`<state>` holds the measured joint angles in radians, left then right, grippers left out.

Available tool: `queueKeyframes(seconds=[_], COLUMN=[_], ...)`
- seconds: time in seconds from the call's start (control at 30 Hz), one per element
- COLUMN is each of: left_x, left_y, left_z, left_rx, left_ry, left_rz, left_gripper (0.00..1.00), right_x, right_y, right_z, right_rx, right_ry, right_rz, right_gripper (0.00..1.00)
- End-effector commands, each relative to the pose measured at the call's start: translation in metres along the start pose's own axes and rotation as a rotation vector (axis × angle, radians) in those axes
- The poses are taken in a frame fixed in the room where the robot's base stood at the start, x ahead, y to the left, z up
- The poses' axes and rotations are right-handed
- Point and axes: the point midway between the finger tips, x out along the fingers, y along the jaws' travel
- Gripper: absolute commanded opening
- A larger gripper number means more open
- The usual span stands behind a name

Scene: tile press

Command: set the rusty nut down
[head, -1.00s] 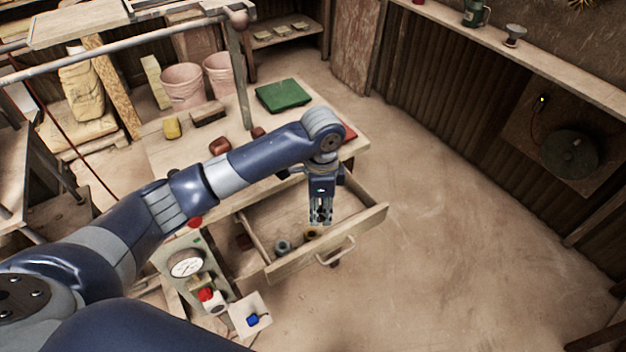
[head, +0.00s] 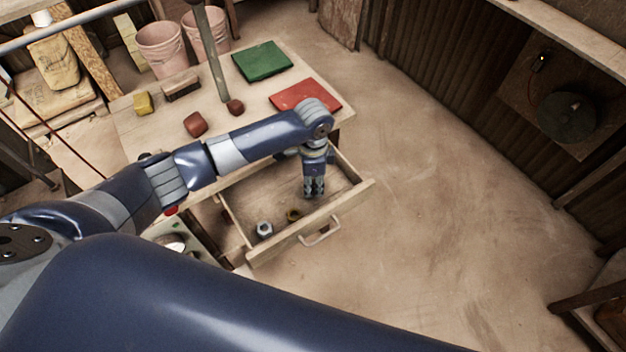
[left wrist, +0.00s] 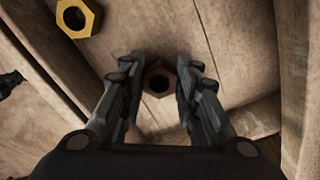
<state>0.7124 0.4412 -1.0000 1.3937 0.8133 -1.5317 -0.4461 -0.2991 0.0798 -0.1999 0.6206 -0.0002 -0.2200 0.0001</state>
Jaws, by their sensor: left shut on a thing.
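My left gripper (head: 314,192) points down into the open wooden drawer (head: 285,238). It is shut on the rusty nut (left wrist: 160,82), a dark brown hexagonal ring, which shows between the fingertips in the left wrist view, where the gripper shows too (left wrist: 158,85). The drawer's boards lie behind the nut. I cannot tell whether it touches them. In the head view the fingers hide it. A brass nut (head: 293,215) lies in the drawer near its front and also shows in the left wrist view (left wrist: 77,17). A grey nut (head: 264,229) lies left of it. My right gripper is out of view.
On the table above are a red mat (head: 305,95), a green mat (head: 262,61), a yellow block (head: 143,103) and brown pieces (head: 195,124). Open floor lies to the right.

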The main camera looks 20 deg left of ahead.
Motion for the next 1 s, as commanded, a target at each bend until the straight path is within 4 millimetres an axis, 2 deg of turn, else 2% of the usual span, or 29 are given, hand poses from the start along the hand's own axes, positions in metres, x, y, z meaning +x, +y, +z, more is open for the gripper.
queueKeyframes(seconds=[0.4,0.43,0.5,0.83,1.0], left_x=[0.006,0.006,0.006,0.005,-0.011], left_y=[0.0,0.0,0.0,0.0,-0.001], left_z=[-0.001,-0.001,-0.001,-0.001,-0.001], left_rx=[0.0,0.0,0.0,0.0,0.001], left_ry=[0.002,0.002,0.002,0.002,0.003], left_rz=[-0.001,-0.001,-0.001,-0.001,-0.004], left_gripper=[0.03,0.36,0.5,0.5,0.5], right_x=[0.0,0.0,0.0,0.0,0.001], right_y=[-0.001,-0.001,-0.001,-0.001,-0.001], right_z=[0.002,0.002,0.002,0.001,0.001], right_rx=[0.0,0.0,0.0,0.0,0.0], right_ry=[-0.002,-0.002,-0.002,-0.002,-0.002], right_rz=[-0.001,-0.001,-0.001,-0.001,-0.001], right_gripper=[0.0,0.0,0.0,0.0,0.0])
